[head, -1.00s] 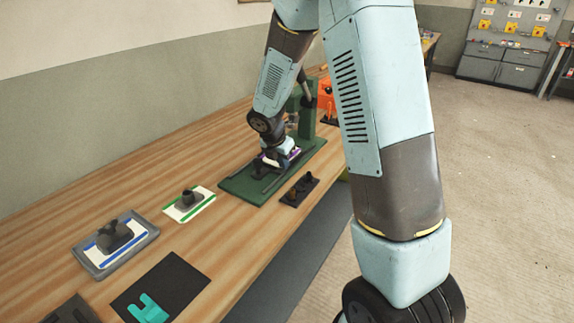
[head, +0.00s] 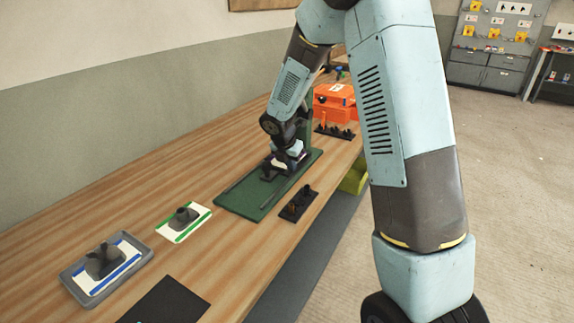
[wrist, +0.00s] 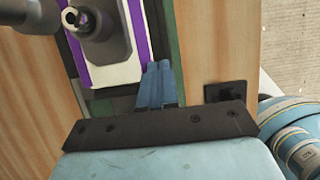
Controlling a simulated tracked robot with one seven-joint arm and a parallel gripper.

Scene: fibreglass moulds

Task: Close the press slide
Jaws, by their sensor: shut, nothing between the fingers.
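The press has a green base (head: 240,200) with two dark rails on the wooden bench, and a green upright at its far end. Its slide is mostly hidden behind my arm in the head view. In the wrist view a white plate with purple edges (wrist: 114,73) shows, with a grey mould part (wrist: 100,28) on it. My gripper (wrist: 158,68) is shut and empty, its blue fingers together beside the plate's near right corner. I cannot tell whether they touch it. In the head view my gripper is low over the base, near the upright.
A black rack (head: 299,203) stands right of the base, near the bench edge. A green-edged white plate (head: 184,224) and a blue-edged one in a grey tray (head: 72,282) lie nearer. An orange box (head: 335,103) and another black rack (head: 335,132) stand beyond the press.

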